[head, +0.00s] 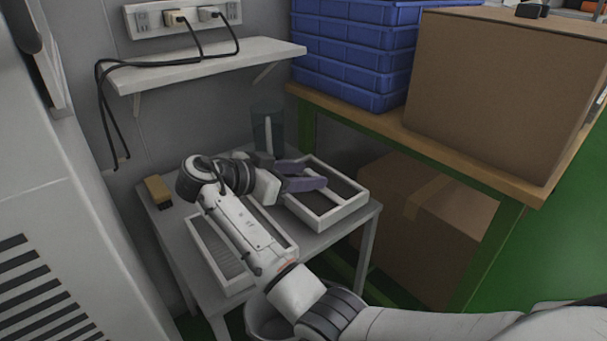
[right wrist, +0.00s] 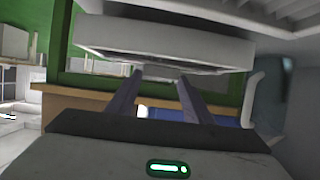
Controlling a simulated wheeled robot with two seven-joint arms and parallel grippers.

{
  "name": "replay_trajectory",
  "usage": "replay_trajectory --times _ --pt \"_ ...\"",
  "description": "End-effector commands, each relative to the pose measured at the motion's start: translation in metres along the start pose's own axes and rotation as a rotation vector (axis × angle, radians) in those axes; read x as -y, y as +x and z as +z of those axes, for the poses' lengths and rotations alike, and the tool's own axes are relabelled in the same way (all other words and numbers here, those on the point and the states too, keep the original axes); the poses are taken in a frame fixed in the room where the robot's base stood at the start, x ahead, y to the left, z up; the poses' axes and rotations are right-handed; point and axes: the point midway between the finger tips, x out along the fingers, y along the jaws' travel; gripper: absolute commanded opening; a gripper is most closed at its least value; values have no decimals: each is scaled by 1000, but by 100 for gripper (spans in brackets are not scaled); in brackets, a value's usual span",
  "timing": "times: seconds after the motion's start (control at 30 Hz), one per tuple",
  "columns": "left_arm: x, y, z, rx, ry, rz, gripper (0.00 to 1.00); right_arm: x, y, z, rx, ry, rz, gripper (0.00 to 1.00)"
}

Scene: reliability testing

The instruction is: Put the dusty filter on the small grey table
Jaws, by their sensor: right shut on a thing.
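A white-framed filter with a dark, dusty-looking grey panel (head: 342,188) is at the right side of the small grey table (head: 172,217). A second white-framed filter with a lighter ribbed panel (head: 213,245) lies on the table's left, partly hidden under my right arm. My left gripper is not in view.
A brown block-like brush (head: 158,190) lies at the table's left back corner. A teal see-through container (head: 268,128) stands at the back. A green workbench (head: 400,135) with blue crates (head: 350,55) and a carton (head: 500,85) borders the right. A wall shelf (head: 205,65) with cables hangs behind.

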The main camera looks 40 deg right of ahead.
Motion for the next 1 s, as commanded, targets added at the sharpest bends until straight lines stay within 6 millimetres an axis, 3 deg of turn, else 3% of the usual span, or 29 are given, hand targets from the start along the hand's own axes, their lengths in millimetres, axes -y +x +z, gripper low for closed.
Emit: replay_trajectory --times 0.27,0.3,0.4,0.67,0.83,1.0 --pt "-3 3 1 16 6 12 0 0 2 5 -1 1 -1 20" --pt "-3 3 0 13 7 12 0 0 2 6 0 0 0 50" --pt "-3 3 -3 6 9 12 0 0 2 6 0 -1 0 65" --pt "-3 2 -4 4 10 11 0 0 2 6 1 -1 0 65" --pt "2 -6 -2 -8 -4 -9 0 0 -4 -10 0 0 -1 65" --pt "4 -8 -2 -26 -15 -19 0 1 -36 -7 2 0 -5 65"
